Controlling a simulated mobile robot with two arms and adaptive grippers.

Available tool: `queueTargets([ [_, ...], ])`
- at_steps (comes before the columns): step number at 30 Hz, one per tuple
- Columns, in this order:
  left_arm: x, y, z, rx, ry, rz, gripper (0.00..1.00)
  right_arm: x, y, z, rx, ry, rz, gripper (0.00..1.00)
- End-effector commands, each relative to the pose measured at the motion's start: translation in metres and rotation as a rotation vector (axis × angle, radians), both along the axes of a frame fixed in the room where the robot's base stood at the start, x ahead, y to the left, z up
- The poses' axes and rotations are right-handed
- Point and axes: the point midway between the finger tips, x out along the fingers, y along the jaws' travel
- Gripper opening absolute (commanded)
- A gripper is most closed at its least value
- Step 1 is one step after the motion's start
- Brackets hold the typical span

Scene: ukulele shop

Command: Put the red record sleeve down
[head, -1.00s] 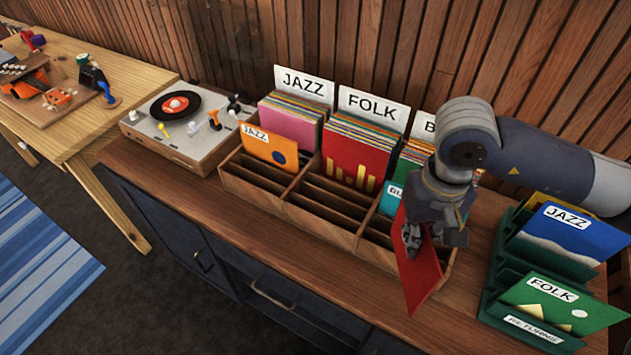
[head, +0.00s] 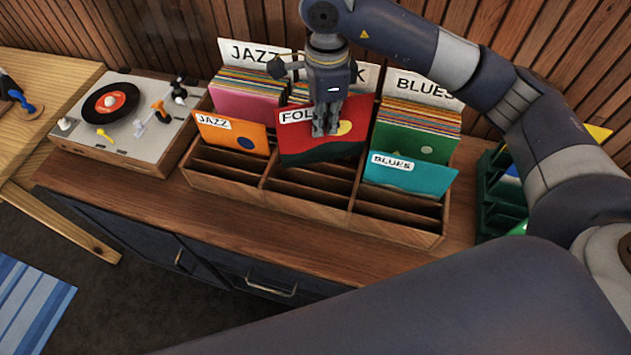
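The red record sleeve (head: 300,137) has a white FOLK label, a yellow disc and a dark, wavy lower part. It is upright, facing the front, in the middle column of the wooden record crate (head: 225,192). It stands in front of the folk records, between the orange JAZZ sleeve (head: 238,139) and the teal BLUES sleeve (head: 410,176). My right gripper (head: 325,130) points down and is shut on its top part. I cannot tell whether its lower edge is in a slot or just above. My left gripper is out of view.
A turntable (head: 158,148) stands left of the crate. A green rack (head: 500,208) stands to the right, partly behind my arm. Front slots of the crate are empty. Tall genre cards and packed records rise at the back. My arm covers the lower right.

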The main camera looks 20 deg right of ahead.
Motion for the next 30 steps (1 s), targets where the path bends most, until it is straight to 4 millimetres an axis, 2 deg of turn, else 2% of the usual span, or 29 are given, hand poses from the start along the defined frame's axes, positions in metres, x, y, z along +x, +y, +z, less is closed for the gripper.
queueTargets([
  [4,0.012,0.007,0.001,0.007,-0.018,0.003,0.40,0.015,0.007,0.001,0.006,0.011,-0.286,0.00],
  [10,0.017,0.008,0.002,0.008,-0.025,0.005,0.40,0.023,0.010,0.000,0.007,0.018,-0.490,0.00],
  [13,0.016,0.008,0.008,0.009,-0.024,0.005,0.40,0.023,0.010,-0.010,0.006,0.023,-0.518,0.00],
  [21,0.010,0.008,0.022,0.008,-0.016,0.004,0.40,0.024,0.010,-0.055,0.006,0.021,-0.520,0.00],
  [26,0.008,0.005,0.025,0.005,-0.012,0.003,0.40,0.023,0.010,-0.067,0.006,0.021,-0.519,0.00],
  [30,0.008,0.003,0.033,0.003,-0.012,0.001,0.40,0.023,0.010,-0.085,0.007,0.022,-0.519,0.00],
])
